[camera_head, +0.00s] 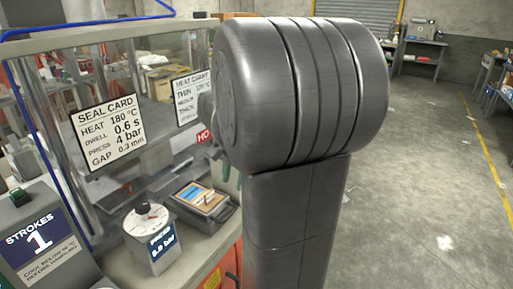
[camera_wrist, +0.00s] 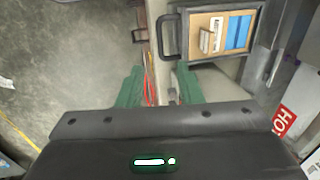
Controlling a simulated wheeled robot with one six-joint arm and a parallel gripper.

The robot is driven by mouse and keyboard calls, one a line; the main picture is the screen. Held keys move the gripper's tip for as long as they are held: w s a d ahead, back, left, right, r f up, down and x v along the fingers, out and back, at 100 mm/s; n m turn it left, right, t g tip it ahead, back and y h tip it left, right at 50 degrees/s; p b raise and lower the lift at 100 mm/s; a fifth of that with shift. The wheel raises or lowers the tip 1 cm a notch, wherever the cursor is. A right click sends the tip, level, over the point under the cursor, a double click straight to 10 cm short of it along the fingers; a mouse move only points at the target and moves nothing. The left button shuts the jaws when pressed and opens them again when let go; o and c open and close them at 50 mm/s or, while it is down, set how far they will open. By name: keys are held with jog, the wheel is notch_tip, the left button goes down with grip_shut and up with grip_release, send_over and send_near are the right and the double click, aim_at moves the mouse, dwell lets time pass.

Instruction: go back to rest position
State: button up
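My gripper (camera_wrist: 160,82) shows in the wrist view as a dark body with two green fingers standing well apart. Nothing is held between them. Behind the gap are the bench edge and the floor. In the head view my large grey arm joint hides most of the gripper. A dark tray (camera_head: 221,217) with a handle sits on the bench, holding a tan board with blue and pale pieces. The tray also shows in the wrist view (camera_wrist: 257,18), beyond the fingers and apart from them.
A clear guard panel carries a seal card (camera_head: 108,132) and a second card (camera_head: 187,97). A pressure dial box (camera_head: 150,238) and a strokes counter (camera_head: 42,240) stand on the bench. Open concrete floor (camera_head: 430,150) lies to the right, with shelves (camera_head: 500,85) beyond.

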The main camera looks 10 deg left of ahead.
aim_at(228, 215)
jog(key=f, duration=0.4)
jog(key=a+f, duration=0.1)
jog(key=f, duration=0.3)
jog(key=w+a+f, duration=0.1)
jog(key=f, duration=0.4)
jog(key=shift+a, duration=0.2)
jog(key=shift+a+f, duration=0.1)
jog(key=shift+a, duration=0.15)
